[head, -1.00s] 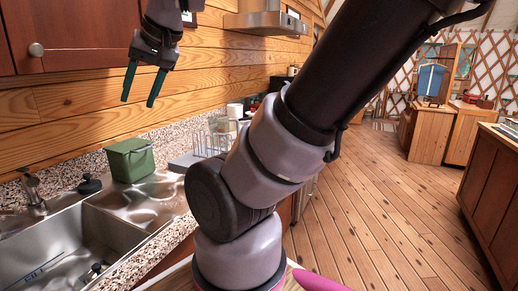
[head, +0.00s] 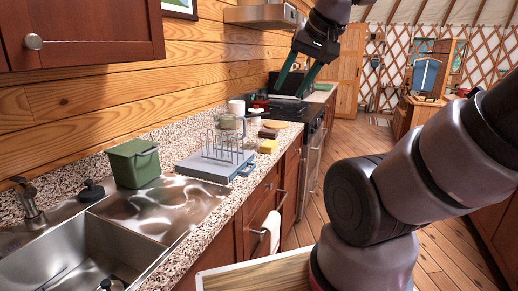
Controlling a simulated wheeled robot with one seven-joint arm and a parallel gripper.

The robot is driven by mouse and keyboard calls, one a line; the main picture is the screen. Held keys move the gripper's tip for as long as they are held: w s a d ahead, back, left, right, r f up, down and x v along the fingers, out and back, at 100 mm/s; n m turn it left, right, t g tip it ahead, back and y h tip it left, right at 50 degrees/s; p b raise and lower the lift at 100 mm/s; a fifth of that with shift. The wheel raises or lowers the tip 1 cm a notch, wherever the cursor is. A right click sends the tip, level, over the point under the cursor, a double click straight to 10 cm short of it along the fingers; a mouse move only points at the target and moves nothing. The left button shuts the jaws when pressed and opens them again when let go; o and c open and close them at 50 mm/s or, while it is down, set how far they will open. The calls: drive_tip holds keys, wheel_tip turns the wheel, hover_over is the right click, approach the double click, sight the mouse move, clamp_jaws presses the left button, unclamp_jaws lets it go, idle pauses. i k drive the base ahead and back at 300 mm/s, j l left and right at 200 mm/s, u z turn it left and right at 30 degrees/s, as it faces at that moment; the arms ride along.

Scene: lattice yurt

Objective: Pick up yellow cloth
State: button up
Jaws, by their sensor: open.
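A small yellow folded piece (head: 268,146), which looks like the yellow cloth, lies on the speckled counter near its front edge, just right of the dish rack. It is too small to tell its fabric clearly. My gripper (head: 289,94) is open and empty, with its two green fingers pointing down. In the picture it appears above and to the right of the yellow piece, in front of the stove area. The gap in depth between them cannot be told.
A dish rack (head: 226,150) on a grey-blue base, a green bin (head: 134,163) and a sink (head: 90,250) are to the left. A dark brown piece (head: 268,133) and a tan piece (head: 275,124) lie behind the yellow one. A white towel (head: 271,230) hangs below.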

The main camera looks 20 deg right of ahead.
sight(268, 147)
drive_tip(key=z, duration=0.4)
drive_tip(key=i+l, duration=1.05)
drive_tip(key=i+l+u, duration=0.15)
drive_tip(key=u, duration=0.3)
drive_tip(key=i+l+u, duration=0.1)
drive_tip(key=u, duration=0.4)
drive_tip(key=i+l+u, duration=0.1)
drive_tip(key=l+u, duration=0.35)
drive_tip(key=j, duration=0.1)
